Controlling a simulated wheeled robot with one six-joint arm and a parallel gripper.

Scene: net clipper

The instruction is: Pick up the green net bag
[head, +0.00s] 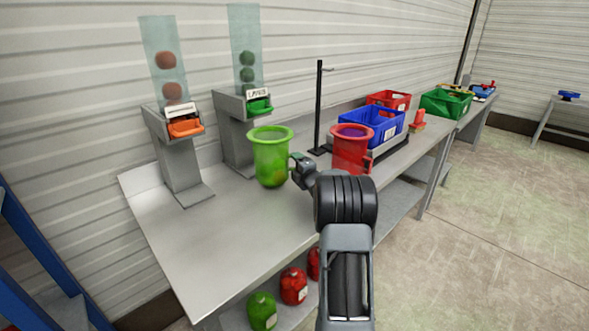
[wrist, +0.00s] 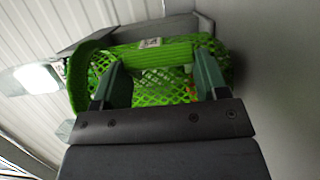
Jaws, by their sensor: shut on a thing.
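The green net bag (head: 271,163) is upright, left of my gripper in the head view, with a wide bright green rim at its top. My gripper (head: 297,163) reaches it from the right at mid-height. In the wrist view the green mesh (wrist: 160,85) lies between the two fingers of my gripper (wrist: 161,78), which are shut on it. A small white label and a little orange-red show on or through the mesh. I cannot tell whether the bag's base touches the table.
The grey table (head: 195,238) has free room at its front left. Two dispensers, one orange-lipped (head: 180,155) and one green-lipped (head: 235,130), stand behind. A red container (head: 351,148), black post (head: 318,105) and blue crate (head: 372,125) stand right. Filled bags (head: 262,311) lie below.

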